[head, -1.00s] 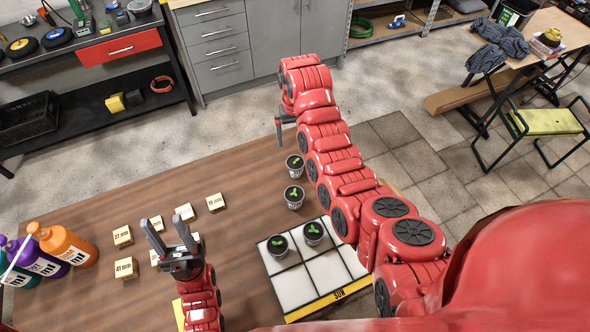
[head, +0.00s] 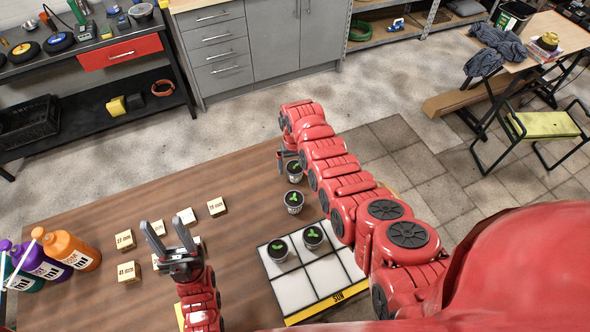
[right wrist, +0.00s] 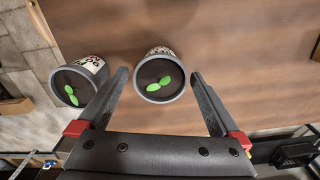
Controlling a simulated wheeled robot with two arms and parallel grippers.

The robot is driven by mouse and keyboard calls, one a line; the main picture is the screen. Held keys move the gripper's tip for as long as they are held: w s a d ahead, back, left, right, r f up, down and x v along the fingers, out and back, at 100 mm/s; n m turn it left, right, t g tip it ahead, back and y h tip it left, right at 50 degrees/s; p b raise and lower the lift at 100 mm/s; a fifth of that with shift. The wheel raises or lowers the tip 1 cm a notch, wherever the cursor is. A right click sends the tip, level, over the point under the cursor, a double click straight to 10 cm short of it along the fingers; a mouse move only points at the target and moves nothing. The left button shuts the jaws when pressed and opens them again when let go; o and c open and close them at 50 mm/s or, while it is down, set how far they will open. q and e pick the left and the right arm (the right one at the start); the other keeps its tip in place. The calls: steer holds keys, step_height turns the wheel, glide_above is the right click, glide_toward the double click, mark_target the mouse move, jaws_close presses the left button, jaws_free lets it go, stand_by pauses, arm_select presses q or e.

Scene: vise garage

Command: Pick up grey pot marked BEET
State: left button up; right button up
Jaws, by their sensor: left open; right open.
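Two grey pots with dark soil and green sprouts stand on the brown table near its far edge, the farther pot (head: 294,171) and the nearer pot (head: 293,203). Two more pots stand on the white tray (head: 318,285), a left one (head: 278,250) and a right one (head: 313,237). The lettering is too small or cut off to tell which says BEET. My right gripper (head: 281,160) is open beside the farther pot. In the right wrist view one pot (right wrist: 160,77) lies between its open fingers and another (right wrist: 80,82) is outside the left finger. My left gripper (head: 168,236) is open and empty.
Several small labelled boxes (head: 129,272) lie on the table at the left. Orange (head: 74,250), purple and green bottles stand at the left edge. The tray has a yellow SUN strip (head: 337,296) in front. The middle of the table is clear.

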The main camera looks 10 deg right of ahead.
steer(key=shift+f, duration=0.2)
steer(key=shift+c, duration=0.2)
steer(key=c, duration=1.3)
steer(key=shift+c, duration=0.2)
steer(key=shift+r, duration=0.15)
